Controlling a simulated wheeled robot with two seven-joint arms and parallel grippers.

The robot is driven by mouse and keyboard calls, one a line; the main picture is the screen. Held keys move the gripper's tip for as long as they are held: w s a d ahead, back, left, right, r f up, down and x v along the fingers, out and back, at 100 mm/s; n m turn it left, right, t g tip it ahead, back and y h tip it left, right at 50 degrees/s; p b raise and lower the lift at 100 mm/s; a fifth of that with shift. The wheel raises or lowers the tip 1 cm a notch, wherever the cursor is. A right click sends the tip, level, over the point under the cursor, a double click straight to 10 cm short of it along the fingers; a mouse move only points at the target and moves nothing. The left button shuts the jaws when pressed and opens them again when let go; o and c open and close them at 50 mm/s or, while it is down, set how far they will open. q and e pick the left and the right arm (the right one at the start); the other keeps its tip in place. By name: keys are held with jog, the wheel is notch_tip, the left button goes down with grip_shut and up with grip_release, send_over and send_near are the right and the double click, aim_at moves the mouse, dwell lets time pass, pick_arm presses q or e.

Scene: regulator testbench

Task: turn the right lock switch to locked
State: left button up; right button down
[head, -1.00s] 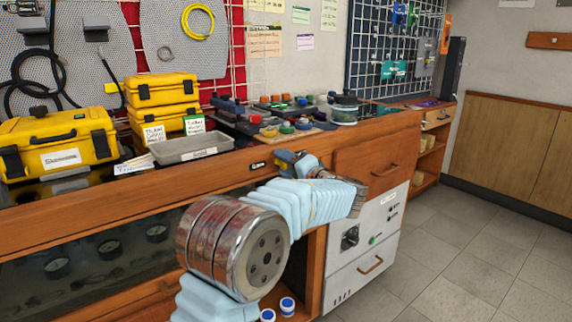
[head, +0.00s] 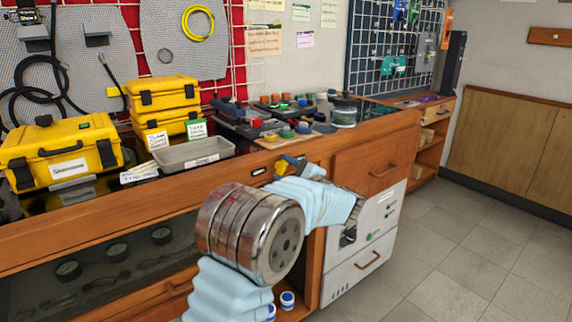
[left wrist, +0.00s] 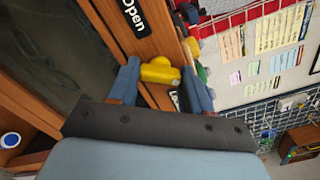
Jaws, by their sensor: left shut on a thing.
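The right lock switch is a yellow knob (left wrist: 160,71) on the wooden front rail of the bench, beside a black label reading "Open" (left wrist: 132,16). In the left wrist view it sits between the two blue fingers of my left gripper (left wrist: 168,82), which is shut on it. In the head view my left gripper (head: 289,163) is at the bench's front rail, and my arm hides part of the area around it. The exact angle of the knob is hard to tell. My right gripper is not in view.
On the bench stand yellow cases (head: 62,150), a grey tray (head: 192,153) and a board of coloured parts above the gripper. Below right is a white cabinet with a dial (head: 355,262). The floor to the right (head: 470,250) is clear.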

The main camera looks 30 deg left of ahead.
pick_arm(q)
jog(key=shift+d+m+p, duration=0.1)
jog(key=shift+m+p, duration=0.3)
jog(key=shift+m, duration=0.6)
jog(key=shift+f, duration=0.1)
jog(key=o, duration=1.1)
jog(key=shift+c, duration=0.2)
jog(key=b+v, duration=0.1)
jog(key=v, duration=1.2)
jog(key=shift+s+d+b, duration=0.2)
jog(key=shift+d+b, duration=0.15)
